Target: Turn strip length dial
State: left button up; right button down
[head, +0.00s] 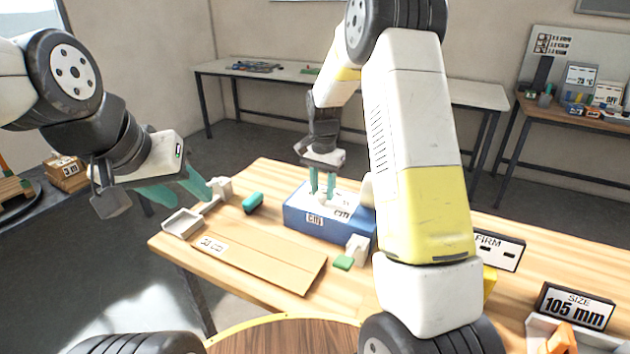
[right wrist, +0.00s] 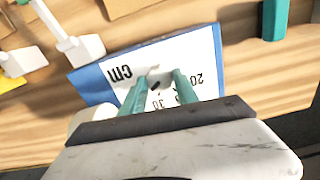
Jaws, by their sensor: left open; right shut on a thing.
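The strip length dial unit is a blue box (head: 310,222) with a white top marked "cm" and numbers, on the wooden table. The box also shows in the right wrist view (right wrist: 90,85). My right gripper (head: 322,198) points down over the box top, its teal fingertips at the dial (head: 327,203). In the right wrist view, my right gripper (right wrist: 160,82) is shut on the dial, which its fingers mostly hide; small dark marks show between them. My left gripper (head: 180,196) is open and empty, left of the box above the table edge.
A brown cardboard sheet (head: 262,262) lies in front of the box. A grey tray (head: 182,223), a teal block (head: 253,202) and a green piece (head: 343,263) lie nearby. A "105 mm" size sign (head: 575,307) stands right. My right arm hides part of the table.

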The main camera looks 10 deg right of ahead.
aim_at(322, 193)
jog(key=n, duration=0.3)
jog(key=shift+n, duration=2.2)
jog(key=c, duration=0.9)
grip_release()
notch_tip(322, 193, up, 8)
jog(key=shift+f, duration=0.1)
